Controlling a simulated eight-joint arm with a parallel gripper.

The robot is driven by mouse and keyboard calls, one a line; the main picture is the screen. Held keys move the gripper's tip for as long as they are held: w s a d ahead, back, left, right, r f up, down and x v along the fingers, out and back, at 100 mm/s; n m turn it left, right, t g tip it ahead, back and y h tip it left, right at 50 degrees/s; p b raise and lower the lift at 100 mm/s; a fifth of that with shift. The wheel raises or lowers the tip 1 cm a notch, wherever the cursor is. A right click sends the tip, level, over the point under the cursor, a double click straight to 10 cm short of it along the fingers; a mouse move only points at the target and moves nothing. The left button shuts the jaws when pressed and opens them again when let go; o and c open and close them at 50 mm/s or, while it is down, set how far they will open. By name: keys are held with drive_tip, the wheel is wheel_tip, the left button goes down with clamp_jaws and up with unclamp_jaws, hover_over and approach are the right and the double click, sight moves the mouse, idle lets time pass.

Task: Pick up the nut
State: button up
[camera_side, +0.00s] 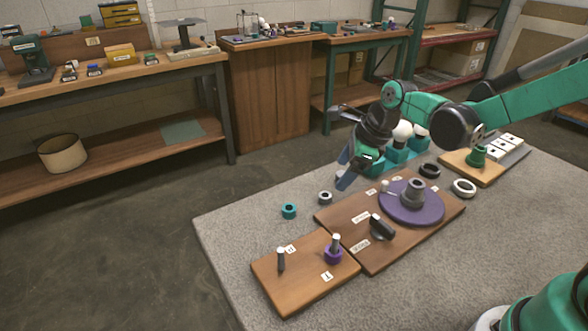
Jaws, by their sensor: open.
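A small grey ring-shaped nut (325,197) lies on the grey table top near its far left edge. A teal ring-shaped piece (289,210), also nut-like, lies just left of it; I cannot tell which one the task means. My gripper (340,147) is open and empty, above the table's far edge. It is up and slightly right of the grey nut, apart from it. Its lower finger points down toward the table.
A wooden board (440,213) carries a purple disc (402,216) with a grey fitting. A smaller board (300,285) has a dark peg and a purple collar (333,253). White bulbs in teal holders (397,155) stand behind my gripper.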

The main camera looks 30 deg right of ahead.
sight(328, 191)
drive_tip(key=f+m, duration=0.1)
drive_tip(key=m, duration=0.1)
drive_tip(key=w+f+m, duration=0.1)
drive_tip(key=shift+w+d+f+m, duration=0.1)
drive_tip(key=shift+w+f+m, duration=0.1)
drive_tip(key=shift+m, duration=0.2)
drive_tip(key=shift+x, duration=2.7)
drive_tip(key=shift+s, duration=0.1)
clamp_jaws()
